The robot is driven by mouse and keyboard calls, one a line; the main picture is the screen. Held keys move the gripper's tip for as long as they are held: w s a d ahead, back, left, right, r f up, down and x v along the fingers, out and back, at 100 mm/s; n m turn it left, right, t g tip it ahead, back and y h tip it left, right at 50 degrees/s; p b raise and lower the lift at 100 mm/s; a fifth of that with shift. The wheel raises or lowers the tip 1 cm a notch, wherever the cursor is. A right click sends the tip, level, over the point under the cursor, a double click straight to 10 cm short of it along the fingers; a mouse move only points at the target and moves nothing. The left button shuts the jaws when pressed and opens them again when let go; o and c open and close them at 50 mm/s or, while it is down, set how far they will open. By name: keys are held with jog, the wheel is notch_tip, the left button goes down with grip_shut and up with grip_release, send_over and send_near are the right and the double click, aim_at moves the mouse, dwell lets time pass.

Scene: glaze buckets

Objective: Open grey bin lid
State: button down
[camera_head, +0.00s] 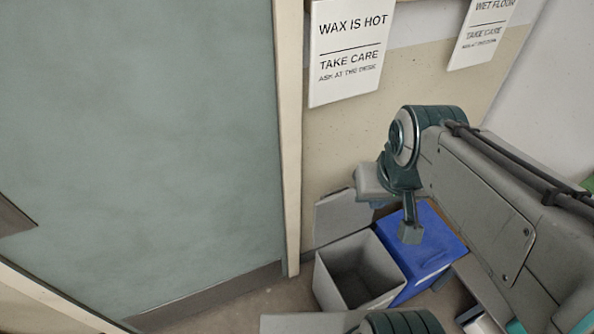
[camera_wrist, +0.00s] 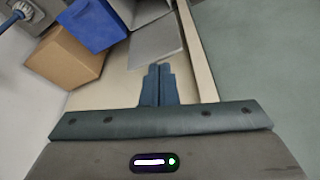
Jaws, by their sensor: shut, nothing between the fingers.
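The grey bin (camera_head: 330,287) stands on the floor by the door frame, its top open and its inside showing empty. Its grey lid (camera_head: 345,213) is swung up at the back, near the wall. In the wrist view the lid (camera_wrist: 158,45) is a pale grey panel beyond my fingertips, with part of the bin (camera_wrist: 152,13) behind it. My gripper (camera_wrist: 156,68) is shut and empty, its dark fingers together against the beige wall. In the head view my gripper is beside the lid's upper right edge, its fingertips mostly hidden. I cannot tell whether they touch the lid.
A blue bin (camera_head: 445,252) stands right beside the grey one; it also shows in the wrist view (camera_wrist: 95,22). A brown box (camera_wrist: 68,58) is next to it. Wall signs (camera_head: 348,50) hang above. A grey-green door (camera_head: 140,130) fills the left.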

jog(key=w+a+f+n+y+b, duration=0.25)
jog(key=w+f+b, duration=0.7)
jog(key=w, duration=0.55)
jog(key=n+h+b, duration=0.1)
jog(key=n+b, duration=0.1)
jog(key=b, duration=0.6)
send_over(323, 196)
notch_tip(323, 196, down, 16)
jog(key=f, duration=0.6)
jog(key=s+f, duration=0.1)
jog(key=f, duration=0.2)
jog(key=shift+s+d+f+b, duration=0.1)
jog(key=shift+d+f+b, duration=0.15)
jog(key=shift+b, duration=0.15)
jog(key=shift+s+d, duration=0.15)
jog(key=shift+s, duration=0.2)
